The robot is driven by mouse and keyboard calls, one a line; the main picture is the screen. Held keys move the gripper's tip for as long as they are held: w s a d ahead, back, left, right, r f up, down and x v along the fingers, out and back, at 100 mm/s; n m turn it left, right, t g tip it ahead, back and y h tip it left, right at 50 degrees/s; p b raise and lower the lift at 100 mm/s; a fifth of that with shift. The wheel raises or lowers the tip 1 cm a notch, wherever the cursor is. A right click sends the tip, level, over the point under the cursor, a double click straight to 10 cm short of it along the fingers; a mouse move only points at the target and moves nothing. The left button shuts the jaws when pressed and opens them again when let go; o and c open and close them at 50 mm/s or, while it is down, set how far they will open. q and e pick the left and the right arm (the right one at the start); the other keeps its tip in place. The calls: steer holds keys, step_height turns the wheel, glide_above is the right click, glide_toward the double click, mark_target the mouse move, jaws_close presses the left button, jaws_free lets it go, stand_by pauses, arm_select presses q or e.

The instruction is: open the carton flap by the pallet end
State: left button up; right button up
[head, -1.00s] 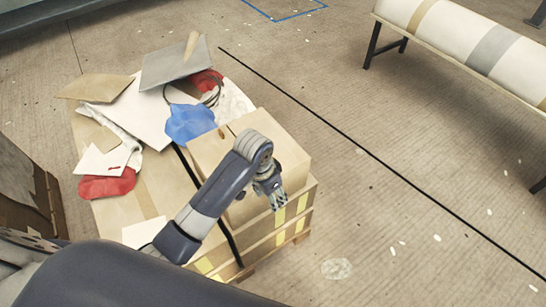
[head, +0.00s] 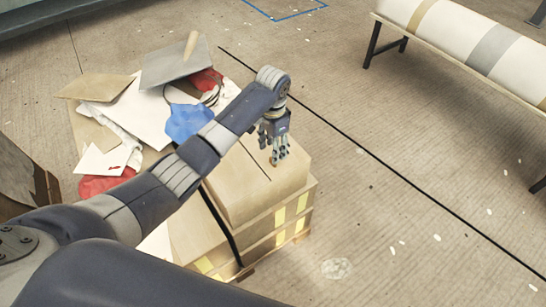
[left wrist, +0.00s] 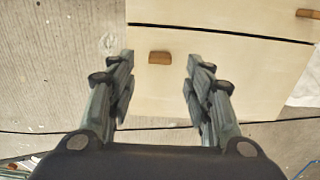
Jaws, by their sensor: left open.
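The closed carton (head: 235,195) sits on top of the stack at the near end of the pallet. Its top has a dark seam between two flaps. In the left wrist view, the flap (left wrist: 205,85) nearest me bears a small brown tab (left wrist: 159,57). A second tab (left wrist: 308,13) lies across the seam at the upper right. My left gripper (head: 277,160) points down over the carton top near its far right side. In the wrist view its open fingers (left wrist: 160,68) stand either side of the tab, with nothing held. Whether they touch the flap cannot be told.
Sheets, a blue cloth (head: 188,122) and red cloths (head: 103,185) are heaped on the pallet load left of the carton. A padded bench-like rack (head: 465,45) stands at the upper right. Floor right of the pallet is clear apart from small scraps.

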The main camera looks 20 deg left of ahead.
arm_select(q)
step_height(320, 180, down, 6)
steer(key=shift+r, duration=0.25)
jaws_close()
